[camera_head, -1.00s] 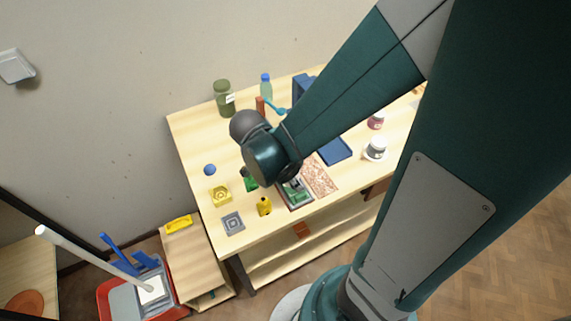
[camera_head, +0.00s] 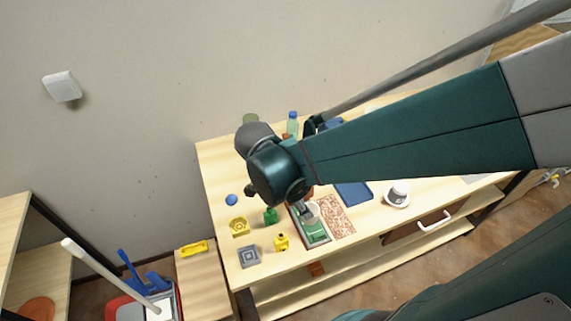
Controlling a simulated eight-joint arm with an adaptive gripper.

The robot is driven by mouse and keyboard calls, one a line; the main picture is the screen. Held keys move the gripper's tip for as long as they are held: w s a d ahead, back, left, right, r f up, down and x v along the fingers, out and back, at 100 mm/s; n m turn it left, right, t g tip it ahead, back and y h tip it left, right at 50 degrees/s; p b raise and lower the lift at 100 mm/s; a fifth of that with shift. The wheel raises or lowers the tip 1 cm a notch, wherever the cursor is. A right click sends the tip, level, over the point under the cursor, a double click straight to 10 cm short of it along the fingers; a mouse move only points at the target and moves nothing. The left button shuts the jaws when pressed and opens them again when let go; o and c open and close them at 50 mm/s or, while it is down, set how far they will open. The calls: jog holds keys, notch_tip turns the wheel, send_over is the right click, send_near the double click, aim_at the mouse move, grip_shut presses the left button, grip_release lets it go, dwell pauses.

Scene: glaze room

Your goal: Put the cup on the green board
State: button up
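The green board (camera_head: 316,232) lies near the table's front edge, inside a pale frame with a dark reddish rim. My gripper is mostly hidden behind my arm's dark wrist. A small pale grey-white shape (camera_head: 311,211) shows over the board just below the wrist. I cannot tell whether it is part of my gripper or a cup, nor whether the fingers are open.
A speckled brown mat (camera_head: 337,216) lies right of the board, with a blue mat (camera_head: 354,194) behind. A green piece (camera_head: 270,216), yellow figure (camera_head: 281,242), yellow block (camera_head: 239,227), grey square (camera_head: 249,257) and blue ball (camera_head: 232,200) stand left. Bottles (camera_head: 292,124) stand behind.

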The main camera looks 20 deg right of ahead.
jog(key=shift+v, duration=1.15)
notch_tip(320, 180, up, 13)
jog(key=n+t+y, duration=0.4)
jog(key=n+t, duration=0.3)
jog(key=n, duration=1.1)
jog(key=shift+s+a+y, duration=0.2)
jog(key=shift+s+y, duration=0.1)
jog(key=shift+s, duration=0.05)
jog(key=shift+f, duration=0.1)
jog(key=shift+f+b, duration=1.45)
jog(key=shift+f, duration=0.1)
